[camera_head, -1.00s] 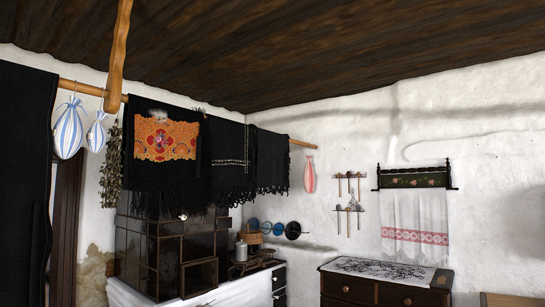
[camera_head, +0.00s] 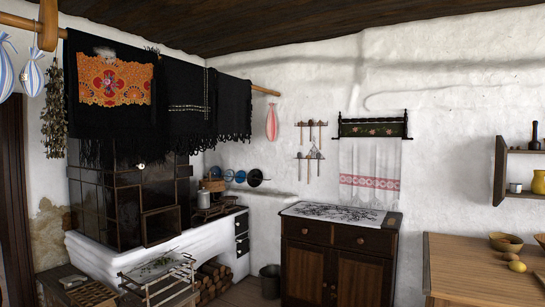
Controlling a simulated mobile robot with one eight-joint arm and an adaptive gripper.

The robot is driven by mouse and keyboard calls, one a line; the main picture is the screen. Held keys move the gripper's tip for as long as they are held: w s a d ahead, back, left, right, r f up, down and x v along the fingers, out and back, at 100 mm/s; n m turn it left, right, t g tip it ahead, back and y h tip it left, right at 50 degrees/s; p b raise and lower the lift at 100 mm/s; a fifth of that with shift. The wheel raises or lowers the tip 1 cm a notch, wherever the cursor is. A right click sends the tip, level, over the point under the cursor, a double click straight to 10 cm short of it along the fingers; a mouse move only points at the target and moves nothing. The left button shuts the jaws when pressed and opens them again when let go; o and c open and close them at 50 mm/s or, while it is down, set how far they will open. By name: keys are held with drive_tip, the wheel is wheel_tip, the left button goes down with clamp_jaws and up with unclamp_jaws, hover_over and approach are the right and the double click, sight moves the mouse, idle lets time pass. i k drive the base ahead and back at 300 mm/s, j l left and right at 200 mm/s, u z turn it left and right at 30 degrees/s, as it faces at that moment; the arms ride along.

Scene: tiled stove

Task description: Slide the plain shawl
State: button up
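Black fringed shawls hang over a wooden pole (camera_head: 266,91) above the tiled stove (camera_head: 100,195). The shawl nearest the pole's free right end is plain black (camera_head: 235,108). To its left hangs a black shawl with thin light stripes (camera_head: 188,100). Further left is a black shawl with an orange embroidered panel (camera_head: 115,81). The shawls hang close together, and their edges are hard to tell apart. My gripper is not in view.
Striped bags (camera_head: 32,75) and a dried bunch (camera_head: 54,110) hang at the left. A pink bag (camera_head: 271,124) hangs by the pole's right end. A rack (camera_head: 160,280) stands before the stove. A dresser (camera_head: 335,257) and a table (camera_head: 480,270) stand right.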

sight(234, 107)
drive_tip(key=i+l, duration=0.15)
drive_tip(key=i, duration=4.25)
drive_tip(key=j+u, duration=0.05)
drive_tip(key=j, duration=0.1)
